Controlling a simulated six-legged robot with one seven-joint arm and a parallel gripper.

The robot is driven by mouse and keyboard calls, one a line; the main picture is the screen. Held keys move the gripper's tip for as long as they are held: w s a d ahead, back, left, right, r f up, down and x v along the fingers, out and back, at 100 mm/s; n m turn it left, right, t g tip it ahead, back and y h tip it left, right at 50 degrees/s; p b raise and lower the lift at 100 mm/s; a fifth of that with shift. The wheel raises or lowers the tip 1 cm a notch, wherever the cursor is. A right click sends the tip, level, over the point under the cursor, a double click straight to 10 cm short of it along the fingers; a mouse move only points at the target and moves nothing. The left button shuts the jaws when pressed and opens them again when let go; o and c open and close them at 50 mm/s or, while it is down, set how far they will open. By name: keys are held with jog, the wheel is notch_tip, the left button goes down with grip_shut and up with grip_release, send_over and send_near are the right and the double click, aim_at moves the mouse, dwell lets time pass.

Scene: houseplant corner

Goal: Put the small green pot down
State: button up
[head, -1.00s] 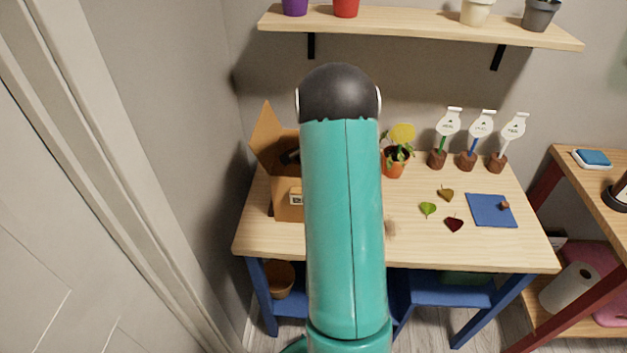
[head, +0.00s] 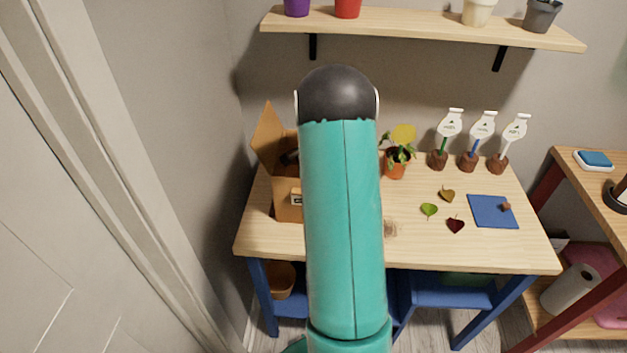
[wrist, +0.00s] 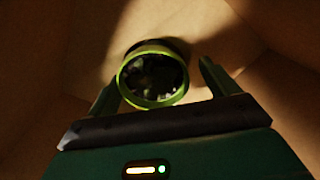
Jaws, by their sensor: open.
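The small green pot (wrist: 152,104) shows in the wrist view inside a cardboard box (wrist: 225,40), with its round rim and dark contents facing the camera. My gripper (wrist: 153,84) is open, with one finger on each side of the pot. A gap shows between the right finger and the pot; the left finger is close to the rim, and I cannot tell whether it touches. In the head view the box (head: 287,205) stands at the table's left end, partly behind my arm. The pot and gripper are hidden there.
The wooden table (head: 300,247) also holds a plant in an orange pot (head: 396,170), several loose leaves (head: 429,209), a blue mat (head: 487,212) and tagged stakes (head: 449,125). A shelf (head: 420,25) with pots hangs above. The table's front middle is mostly clear.

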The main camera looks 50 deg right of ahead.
jog(key=shift+s+f, duration=0.65)
jog(key=shift+f, duration=0.05)
jog(key=shift+d+r, duration=0.1)
jog(key=shift+r, duration=0.15)
notch_tip(320, 180, up, 13)
jog(key=shift+w, duration=0.3)
